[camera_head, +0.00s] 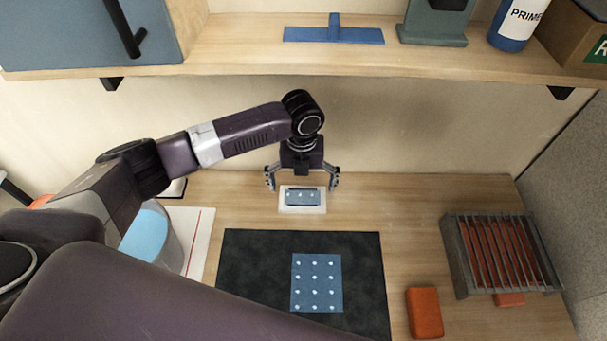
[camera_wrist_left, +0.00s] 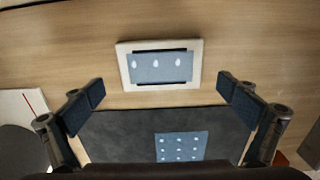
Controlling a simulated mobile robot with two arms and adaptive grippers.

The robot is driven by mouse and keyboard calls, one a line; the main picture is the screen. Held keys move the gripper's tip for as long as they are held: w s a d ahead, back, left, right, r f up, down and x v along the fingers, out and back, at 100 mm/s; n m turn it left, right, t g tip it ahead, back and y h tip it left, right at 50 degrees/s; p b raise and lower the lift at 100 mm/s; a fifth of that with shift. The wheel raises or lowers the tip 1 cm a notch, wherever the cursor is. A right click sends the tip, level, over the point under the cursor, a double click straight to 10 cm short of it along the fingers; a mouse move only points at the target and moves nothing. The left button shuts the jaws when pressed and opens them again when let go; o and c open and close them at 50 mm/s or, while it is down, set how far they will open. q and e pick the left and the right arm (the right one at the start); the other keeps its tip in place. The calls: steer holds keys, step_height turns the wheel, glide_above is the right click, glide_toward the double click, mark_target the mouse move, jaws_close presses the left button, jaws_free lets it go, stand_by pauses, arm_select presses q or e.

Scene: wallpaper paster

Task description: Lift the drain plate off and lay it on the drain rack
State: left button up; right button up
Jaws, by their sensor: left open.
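A small white plate (camera_head: 288,208) lies on the table near the wall. A blue white-dotted piece (camera_head: 302,196) with dark bars along two edges lies on it. The plate (camera_wrist_left: 125,82) also shows in the left wrist view. No label tells whether it is the drain plate. My left gripper (camera_head: 302,184) is open and empty, pointing down over the plate, with its fingers spread on either side, apart from it. A grey slatted rack (camera_head: 462,268), likely the drain rack, stands at the right with orange-red pieces within or under it. My right gripper is not in view.
A dark mat (camera_head: 245,275) with a blue dotted sheet (camera_head: 316,283) covers the front middle. An orange block (camera_head: 425,312) lies by the rack. A shelf (camera_head: 240,45) overhangs the back. A bucket (camera_head: 150,232) stands left. Table between plate and rack is clear.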

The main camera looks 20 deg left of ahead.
mark_target(302, 198)
arm_select(q)
step_height(302, 198, down, 4)
steer(key=shift+w+f, duration=0.15)
steer(key=shift+c, duration=0.3)
